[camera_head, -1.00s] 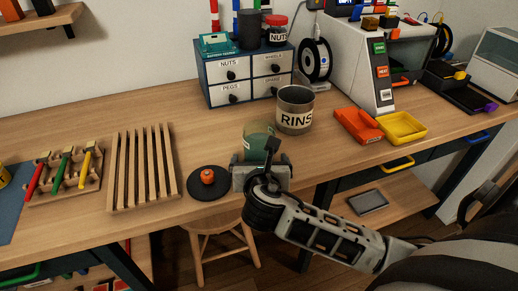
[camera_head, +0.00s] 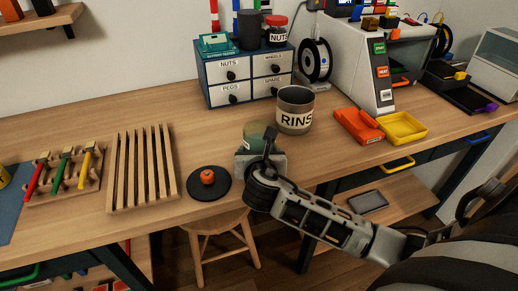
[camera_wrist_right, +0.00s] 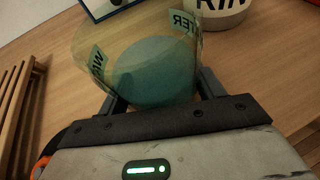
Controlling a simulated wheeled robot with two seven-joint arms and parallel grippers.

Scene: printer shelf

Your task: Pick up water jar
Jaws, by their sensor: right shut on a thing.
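The water jar (camera_head: 258,131) is a translucent green jar at the front middle of the bench. In the right wrist view the jar (camera_wrist_right: 145,65) has a label reading part of "WATER" and a blue-green area inside. My right gripper (camera_wrist_right: 158,100) is shut on the jar, with one finger on each side. In the head view my right gripper (camera_head: 260,160) hides the jar's lower part. I cannot tell whether the jar is clear of the bench. My left gripper is not in view.
A black round lid with an orange knob (camera_head: 208,177) lies just left of the jar. A RINSE pot (camera_head: 294,122) stands behind it to the right. A slatted wooden rack (camera_head: 144,195) is further left. Orange (camera_head: 358,127) and yellow (camera_head: 402,126) trays lie right.

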